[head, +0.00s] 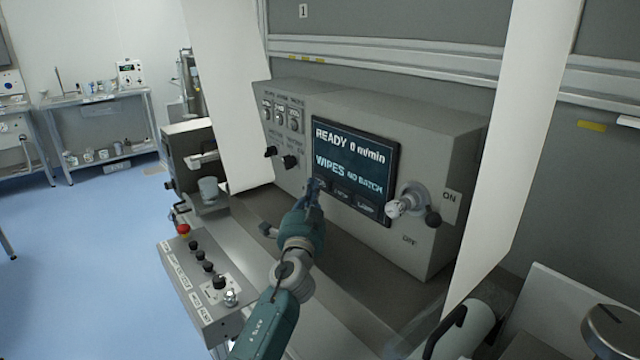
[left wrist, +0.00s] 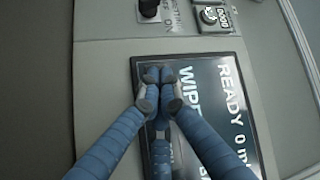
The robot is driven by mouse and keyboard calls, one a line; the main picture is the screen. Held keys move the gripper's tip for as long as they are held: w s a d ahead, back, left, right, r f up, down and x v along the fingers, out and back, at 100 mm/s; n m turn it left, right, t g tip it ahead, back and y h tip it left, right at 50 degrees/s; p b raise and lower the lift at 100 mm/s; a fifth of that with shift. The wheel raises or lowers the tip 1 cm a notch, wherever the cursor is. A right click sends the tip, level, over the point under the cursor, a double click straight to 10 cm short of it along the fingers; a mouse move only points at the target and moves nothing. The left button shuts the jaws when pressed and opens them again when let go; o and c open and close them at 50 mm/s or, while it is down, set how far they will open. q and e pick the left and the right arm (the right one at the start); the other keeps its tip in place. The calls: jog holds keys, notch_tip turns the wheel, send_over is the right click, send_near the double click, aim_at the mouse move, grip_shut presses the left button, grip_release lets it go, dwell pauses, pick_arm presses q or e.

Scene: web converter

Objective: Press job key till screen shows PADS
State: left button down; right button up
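The screen (head: 352,150) on the grey control box reads "READY 0 m/min" and, below, "WIPES NO BATCH". A row of keys runs along its lower edge; the middle key (head: 342,192) and right key (head: 367,207) show, while the left one is mostly hidden by my gripper. My left gripper (head: 314,186) is at the screen's lower left corner. In the left wrist view, its blue fingers (left wrist: 159,78) meet at the tips with nothing between them, over the screen's edge (left wrist: 210,62). I cannot tell whether they touch a key. My right gripper is not in view.
A rotary switch (head: 408,201) marked ON and OFF sticks out right of the screen. Black knobs (head: 289,161) sit to its left. A button panel (head: 205,285) with a red button lies lower left. A white web (head: 515,130) hangs at right.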

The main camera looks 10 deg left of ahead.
pick_arm(q)
jog(key=shift+w+d+b, duration=0.3)
jog(key=shift+w+b, duration=0.05)
jog(key=shift+b, duration=0.05)
dwell(0.4)
jog(key=shift+s+a, duration=0.1)
jog(key=shift+a, duration=0.05)
jog(key=shift+s+a+p, duration=0.45)
jog(key=shift+s+p, duration=0.1)
jog(key=shift+s, duration=0.1)
jog(key=shift+a, duration=0.1)
jog(key=s+a+p, duration=0.1)
jog(key=s, duration=0.1)
jog(key=s+a+p, duration=0.1)
jog(key=s+a, duration=0.1)
dwell(0.4)
dwell(0.5)
jog(key=shift+f, duration=0.1)
